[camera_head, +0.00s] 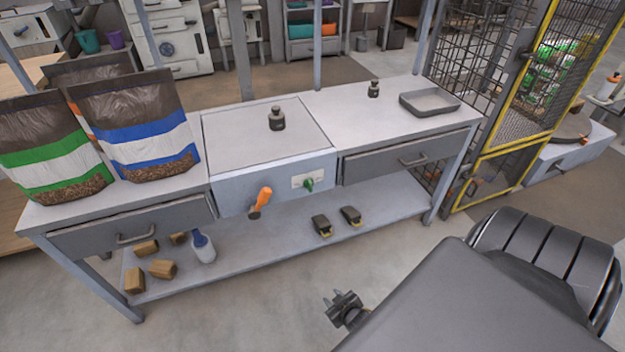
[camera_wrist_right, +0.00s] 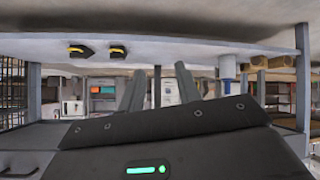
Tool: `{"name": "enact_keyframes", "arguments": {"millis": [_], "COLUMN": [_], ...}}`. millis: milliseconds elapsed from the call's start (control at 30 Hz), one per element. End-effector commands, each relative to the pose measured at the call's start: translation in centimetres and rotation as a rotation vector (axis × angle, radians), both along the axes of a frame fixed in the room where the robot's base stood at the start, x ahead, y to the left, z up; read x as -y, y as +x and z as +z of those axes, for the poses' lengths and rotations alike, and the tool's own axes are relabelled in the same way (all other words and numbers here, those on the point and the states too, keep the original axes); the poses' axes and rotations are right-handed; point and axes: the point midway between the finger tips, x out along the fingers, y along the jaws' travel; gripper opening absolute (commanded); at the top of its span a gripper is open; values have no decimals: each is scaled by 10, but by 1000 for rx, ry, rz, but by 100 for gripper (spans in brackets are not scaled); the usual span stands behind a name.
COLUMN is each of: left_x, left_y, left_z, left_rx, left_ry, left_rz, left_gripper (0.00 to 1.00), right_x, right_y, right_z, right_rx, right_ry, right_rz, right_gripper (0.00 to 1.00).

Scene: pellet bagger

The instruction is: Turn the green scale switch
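The green scale switch (camera_head: 309,184) is a small green knob on a pale plate on the front of the scale (camera_head: 268,137), which is set into the workbench. An orange-handled tool or lever (camera_head: 262,199) is at the same front panel, left of the switch. My right gripper (camera_head: 344,308) is low in front of the bench, below and apart from the switch. In the right wrist view its two fingers (camera_wrist_right: 158,88) stand apart with nothing between them. The switch does not show in that wrist view. My left gripper is not in view.
A black weight (camera_head: 277,119) stands on the scale and another (camera_head: 373,89) near a grey tray (camera_head: 429,103). Bags (camera_head: 135,126) stand at the left. The lower shelf (camera_head: 275,243) holds wooden blocks, a bottle and two black-yellow items. A mesh cage (camera_head: 470,110) stands right.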

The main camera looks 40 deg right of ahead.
Motion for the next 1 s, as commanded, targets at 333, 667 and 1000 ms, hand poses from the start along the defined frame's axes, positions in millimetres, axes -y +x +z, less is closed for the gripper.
{"name": "enact_keyframes", "arguments": {"millis": [333, 667, 1000], "left_x": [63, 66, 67], "left_y": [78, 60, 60], "left_z": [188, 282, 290], "left_rx": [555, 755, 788], "left_ry": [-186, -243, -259], "left_rz": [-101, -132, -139], "left_gripper": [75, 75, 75], "right_x": [57, 70, 77], "right_y": [139, 142, 161], "right_z": [156, 234, 246], "right_rx": [802, 1084, 1092], "right_ry": [-43, -52, -53], "right_rz": [-120, -148, -147], "right_gripper": [34, 34, 34]}}
